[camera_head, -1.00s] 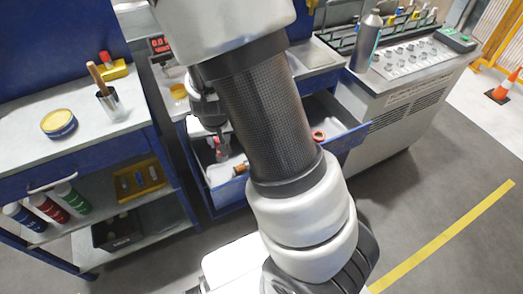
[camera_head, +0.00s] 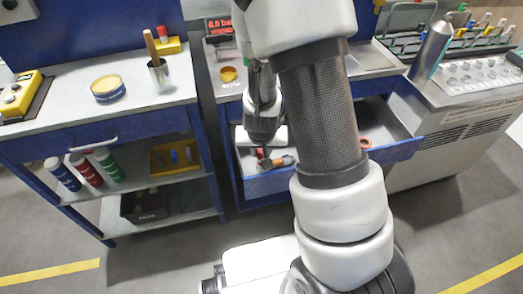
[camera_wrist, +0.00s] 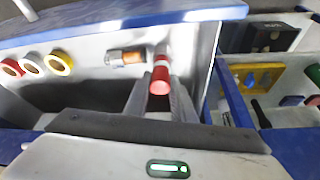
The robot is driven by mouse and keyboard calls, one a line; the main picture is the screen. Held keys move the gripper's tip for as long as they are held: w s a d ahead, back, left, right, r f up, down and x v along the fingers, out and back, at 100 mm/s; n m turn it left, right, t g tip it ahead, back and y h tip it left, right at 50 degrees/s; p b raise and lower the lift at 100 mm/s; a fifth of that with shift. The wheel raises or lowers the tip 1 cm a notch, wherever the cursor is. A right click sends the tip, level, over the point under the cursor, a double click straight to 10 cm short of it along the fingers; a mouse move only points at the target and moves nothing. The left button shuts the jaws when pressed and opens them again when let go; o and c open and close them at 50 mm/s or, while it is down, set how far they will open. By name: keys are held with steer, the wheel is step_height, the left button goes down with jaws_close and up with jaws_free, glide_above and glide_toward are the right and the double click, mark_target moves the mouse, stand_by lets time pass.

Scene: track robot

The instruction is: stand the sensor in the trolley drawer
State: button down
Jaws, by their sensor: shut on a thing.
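My gripper (camera_wrist: 162,98) is shut on a red and white cylinder (camera_wrist: 160,74), which I take to be the sensor. Its red end faces the wrist camera and its pale part lies beyond. In the head view, my gripper (camera_head: 262,148) reaches down into the open blue drawer (camera_head: 275,184), with a bit of red at its tips. The drawer's blue rim (camera_wrist: 130,22) runs across the top of the wrist view. The cylinder is inside the drawer near that wall; I cannot tell whether its lower end touches the floor.
In the drawer, a clear and brown item (camera_wrist: 126,57) lies close beside the cylinder, and several tape rolls (camera_wrist: 30,63) sit farther left. A side wall (camera_wrist: 232,95) is close on the right. A shelf with a yellow tray (camera_head: 172,158) stands left of the drawer.

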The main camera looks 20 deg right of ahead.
steer(key=c, duration=1.5)
jaws_free()
steer(key=shift+f, duration=0.15)
steer(key=shift+s+r+p, duration=0.1)
steer(key=shift+r+p, duration=0.25)
steer(key=shift+r, duration=0.15)
steer(key=s+a+r+n+y+p, duration=0.1)
steer(key=s+a+r+p, duration=0.2)
steer(key=r, duration=0.9)
steer(key=s+a+r+y+p, duration=0.25)
steer(key=s+r, duration=0.25)
steer(key=r, duration=0.8)
steer(key=s+d+r, duration=0.1)
steer(key=s+r, duration=0.2)
steer(key=s+d+r+n+h, duration=0.1)
steer(key=s+d+r, duration=0.1)
steer(key=s+r, duration=0.2)
steer(key=s+d+r+n+t+h, duration=0.1)
steer(key=s+r, duration=0.2)
steer(key=r, duration=0.1)
steer(key=shift+s+d+p, duration=0.2)
steer(key=shift+d+p, duration=0.1)
steer(key=shift+d, duration=0.1)
